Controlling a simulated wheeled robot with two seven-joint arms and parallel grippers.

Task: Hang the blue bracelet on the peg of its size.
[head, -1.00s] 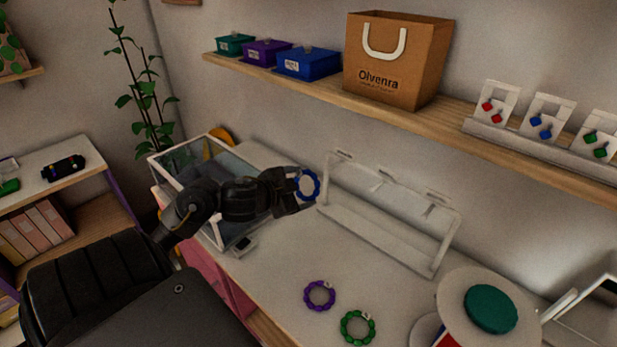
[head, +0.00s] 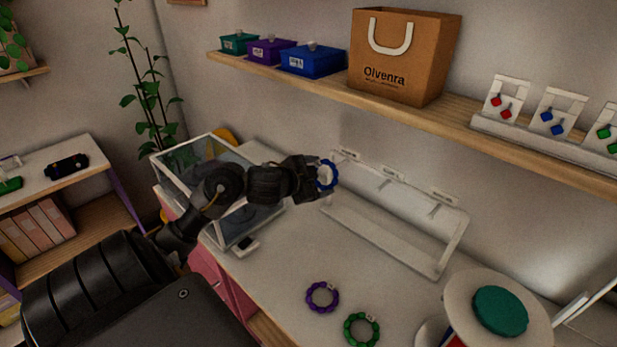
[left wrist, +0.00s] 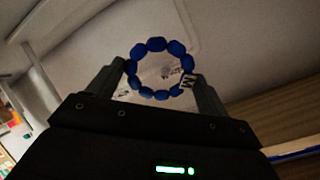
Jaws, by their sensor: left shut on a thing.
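The blue bracelet (head: 328,176) is a ring of blue beads with a small white tag marked M, which shows in the left wrist view (left wrist: 160,44). My left gripper (head: 318,176) is shut on it and holds it upright, above the counter at the rack's left end. The white rack (head: 385,247) stands on the counter with several pegs along its top bar, each below a small label. The labels are too small to read. Whether the bracelet touches a peg I cannot tell. My right gripper is not in view.
A purple bracelet (head: 322,298) and a green bracelet (head: 362,330) lie on the counter in front of the rack. A glass case (head: 220,190) stands behind my left arm. A round stand with a teal top (head: 500,311) is at right. A shelf (head: 440,122) runs above.

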